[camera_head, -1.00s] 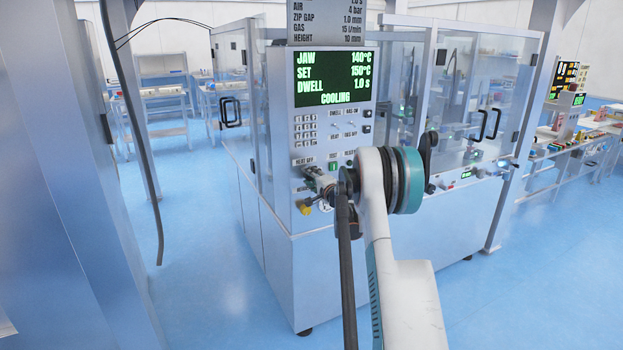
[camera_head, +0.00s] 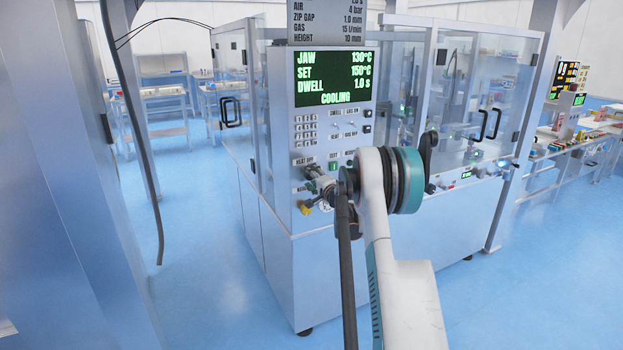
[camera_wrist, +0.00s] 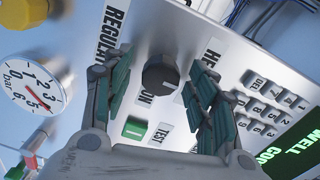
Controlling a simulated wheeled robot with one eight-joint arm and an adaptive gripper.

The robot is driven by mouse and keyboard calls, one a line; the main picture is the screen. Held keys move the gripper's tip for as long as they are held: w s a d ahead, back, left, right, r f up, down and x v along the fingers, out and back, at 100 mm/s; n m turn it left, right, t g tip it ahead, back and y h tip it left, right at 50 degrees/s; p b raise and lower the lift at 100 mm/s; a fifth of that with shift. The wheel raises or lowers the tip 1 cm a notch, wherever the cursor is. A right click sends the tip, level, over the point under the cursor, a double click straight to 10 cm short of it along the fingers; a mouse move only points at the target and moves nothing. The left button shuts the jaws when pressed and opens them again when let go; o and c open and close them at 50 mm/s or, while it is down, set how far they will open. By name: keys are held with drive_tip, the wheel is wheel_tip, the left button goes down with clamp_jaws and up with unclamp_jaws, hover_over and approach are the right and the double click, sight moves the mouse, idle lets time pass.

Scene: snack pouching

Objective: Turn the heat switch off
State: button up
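The heat switch is a round black knob (camera_wrist: 160,74) on the control panel. In the wrist view it sits between the two padded fingers of my gripper (camera_wrist: 158,66), with a visible gap on each side. My gripper is open and empty. The label beside the knob is partly covered by a finger. In the head view my gripper (camera_head: 318,183) is at the lower left of the panel (camera_head: 281,130) and hides the knob. The panel's display (camera_head: 333,78) reads JAW 130°C, SET 150°C and COOLING.
A green button (camera_wrist: 134,128) marked TEST and a keypad (camera_wrist: 268,108) are close to the fingers. A pressure gauge (camera_wrist: 32,88) and a yellow knob (camera_wrist: 22,10) are at the left of the wrist view. Glass doors (camera_head: 470,90) stand right of the panel.

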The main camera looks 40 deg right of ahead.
drive_tip(key=v, duration=1.2)
idle(0.4)
